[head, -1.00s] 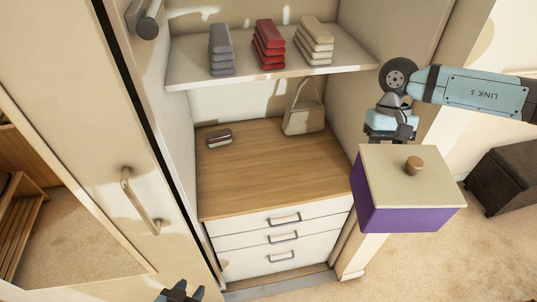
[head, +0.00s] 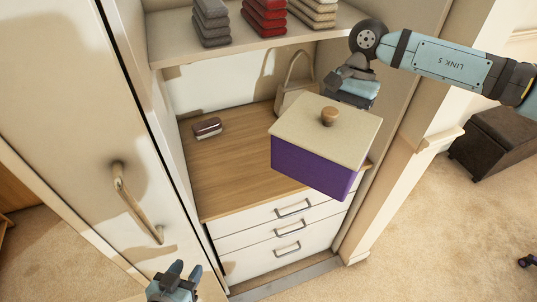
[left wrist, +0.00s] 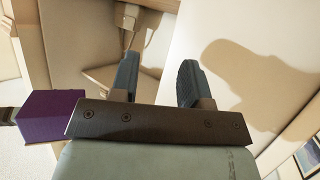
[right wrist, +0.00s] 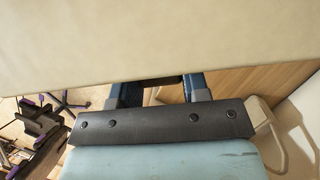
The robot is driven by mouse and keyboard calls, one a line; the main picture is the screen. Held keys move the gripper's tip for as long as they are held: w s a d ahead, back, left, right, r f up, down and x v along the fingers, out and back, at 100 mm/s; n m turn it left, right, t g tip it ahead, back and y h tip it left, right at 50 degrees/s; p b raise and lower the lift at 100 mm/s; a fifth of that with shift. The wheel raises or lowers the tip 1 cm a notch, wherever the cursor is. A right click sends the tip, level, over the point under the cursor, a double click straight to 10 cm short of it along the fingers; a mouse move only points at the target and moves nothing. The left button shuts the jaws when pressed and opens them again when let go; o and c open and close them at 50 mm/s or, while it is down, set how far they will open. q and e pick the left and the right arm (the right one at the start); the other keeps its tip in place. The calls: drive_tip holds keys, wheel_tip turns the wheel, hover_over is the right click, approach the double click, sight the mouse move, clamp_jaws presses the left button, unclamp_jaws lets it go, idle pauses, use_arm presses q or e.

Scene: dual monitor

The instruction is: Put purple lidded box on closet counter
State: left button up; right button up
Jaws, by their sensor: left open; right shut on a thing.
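The purple box (head: 312,168) has a cream lid (head: 330,130) with a round wooden knob. My right gripper (head: 352,92) is shut on it from behind and holds it roughly level in the air, in front of the right part of the wooden closet counter (head: 228,170). In the right wrist view the cream lid (right wrist: 150,45) fills the top and hides the fingertips. In the left wrist view the purple box (left wrist: 50,115) shows at the left. My left gripper (head: 178,275) is open and empty, low in front of the closet; its fingers also show in the left wrist view (left wrist: 158,78).
A small dark red and white item (head: 207,128) lies on the counter's left. A beige handbag (head: 292,97) stands at its back right, partly behind my right gripper. A shelf (head: 235,50) with folded stacks is above, drawers (head: 285,228) below.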

drive_tip(key=w+a+f+m+t+h+b, duration=0.15)
drive_tip(key=a+f+m+t+b, duration=0.4)
drive_tip(key=m+b, duration=0.8)
drive_tip(key=w+a+f+m+t+b, duration=0.25)
drive_tip(key=a+f+m+b, duration=0.35)
drive_tip(key=a+m+b, duration=0.55)
drive_tip(key=f+b, duration=0.2)
drive_tip(key=f, duration=0.4)
drive_tip(key=d+f+b, duration=0.1)
drive_tip(key=f+b, duration=0.2)
drive_tip(key=f, duration=0.4)
drive_tip(key=s+d+f+b, duration=0.1)
drive_tip(key=f+b, duration=0.1)
drive_tip(key=f, duration=0.4)
drive_tip(key=shift+f+b, duration=0.2)
drive_tip(key=shift+b, duration=0.2)
use_arm(q)
drive_tip(key=w+d+f+m+t+h, duration=0.1)
drive_tip(key=d+f+t+h, duration=0.2)
drive_tip(key=d+f, duration=0.3)
wheel_tip(320, 180, down, 6)
drive_tip(key=shift+w+d+r+h, duration=0.2)
drive_tip(key=shift+d+r+h, duration=0.05)
drive_tip(key=shift+h, duration=0.65)
use_arm(e)
drive_tip(key=o, duration=1.1)
